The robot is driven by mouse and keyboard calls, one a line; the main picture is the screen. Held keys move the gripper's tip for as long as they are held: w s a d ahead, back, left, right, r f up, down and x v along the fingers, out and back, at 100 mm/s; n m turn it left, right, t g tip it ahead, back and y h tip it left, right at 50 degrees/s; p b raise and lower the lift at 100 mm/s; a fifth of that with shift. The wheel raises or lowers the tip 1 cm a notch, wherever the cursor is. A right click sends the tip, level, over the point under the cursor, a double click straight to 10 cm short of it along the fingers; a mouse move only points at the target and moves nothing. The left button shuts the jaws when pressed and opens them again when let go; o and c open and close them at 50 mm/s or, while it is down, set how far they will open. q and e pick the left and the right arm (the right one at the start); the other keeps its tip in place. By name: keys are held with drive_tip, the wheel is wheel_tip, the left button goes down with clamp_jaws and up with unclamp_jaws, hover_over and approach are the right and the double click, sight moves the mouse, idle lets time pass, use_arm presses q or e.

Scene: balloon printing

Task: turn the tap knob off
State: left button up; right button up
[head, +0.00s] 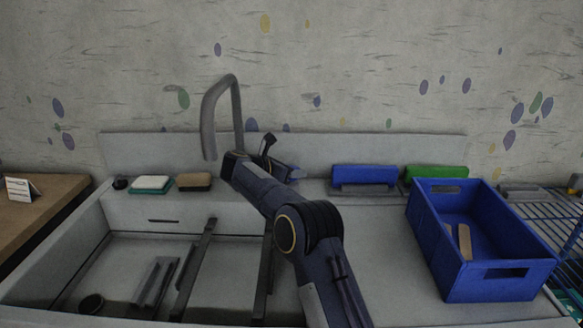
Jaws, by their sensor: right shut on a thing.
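The grey tap (222,100) rises behind the sink, its spout curving over and down to the left. My right arm reaches up from the bottom middle. My right gripper (262,166) is at the foot of the tap, shut on the tap knob. The gripper and wrist hide the knob and the tap's base, so I cannot tell how the knob is turned. No water shows below the spout. My left gripper is out of view.
The sink (120,262) holds dark bars and small items. A sponge (194,181) and a white-green block (151,184) lie on its back ledge. A wire rack (568,232) is far right.

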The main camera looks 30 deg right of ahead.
drive_tip(key=o, duration=1)
drive_tip(key=shift+d, duration=0.1)
drive_tip(key=shift+c, duration=0.2)
drive_tip(key=v, duration=0.8)
drive_tip(key=shift+f, duration=0.15)
